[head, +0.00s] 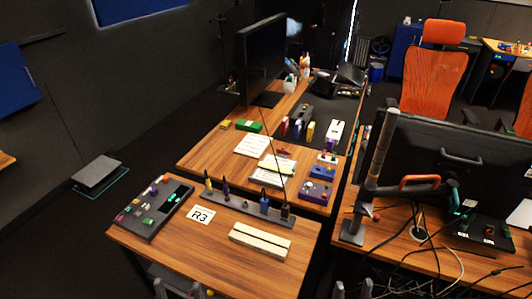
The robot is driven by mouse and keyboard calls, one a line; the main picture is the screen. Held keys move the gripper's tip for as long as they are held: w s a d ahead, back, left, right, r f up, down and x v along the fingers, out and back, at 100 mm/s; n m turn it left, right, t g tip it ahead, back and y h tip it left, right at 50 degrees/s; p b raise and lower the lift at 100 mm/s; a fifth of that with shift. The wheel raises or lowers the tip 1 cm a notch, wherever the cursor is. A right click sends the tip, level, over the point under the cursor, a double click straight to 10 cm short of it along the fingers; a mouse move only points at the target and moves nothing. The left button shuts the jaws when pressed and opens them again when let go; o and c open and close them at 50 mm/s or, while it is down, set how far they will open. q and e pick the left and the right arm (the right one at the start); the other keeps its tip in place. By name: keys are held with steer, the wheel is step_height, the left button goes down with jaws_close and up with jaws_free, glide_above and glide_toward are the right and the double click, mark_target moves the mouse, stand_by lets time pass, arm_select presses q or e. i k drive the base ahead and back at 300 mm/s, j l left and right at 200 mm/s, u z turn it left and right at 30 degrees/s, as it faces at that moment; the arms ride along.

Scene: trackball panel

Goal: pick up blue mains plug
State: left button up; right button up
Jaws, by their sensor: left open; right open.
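A small blue item (264,204), which looks like the blue mains plug, stands upright in a long dark grey rack (243,205) on the near wooden table. Other dark upright pieces stand in the same rack, to its left and right. My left gripper (180,289) shows at the bottom edge, open, below the near edge of the table. My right gripper (353,291) is also at the bottom edge, right of the table, open. Both are well apart from the blue item, and their lower parts are cut off by the frame.
A dark panel (152,210) with coloured parts lies at the table's left. A white R3 card (201,215) and a pale slotted block (261,241) lie in front of the rack. A cable-strewn desk (390,253) stands to the right. The table's front left is clear.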

mark_target(264, 204)
steer(key=i+j+z, duration=0.2)
steer(key=z, duration=0.15)
steer(key=i+j+z, duration=0.35)
steer(key=k+l, duration=0.1)
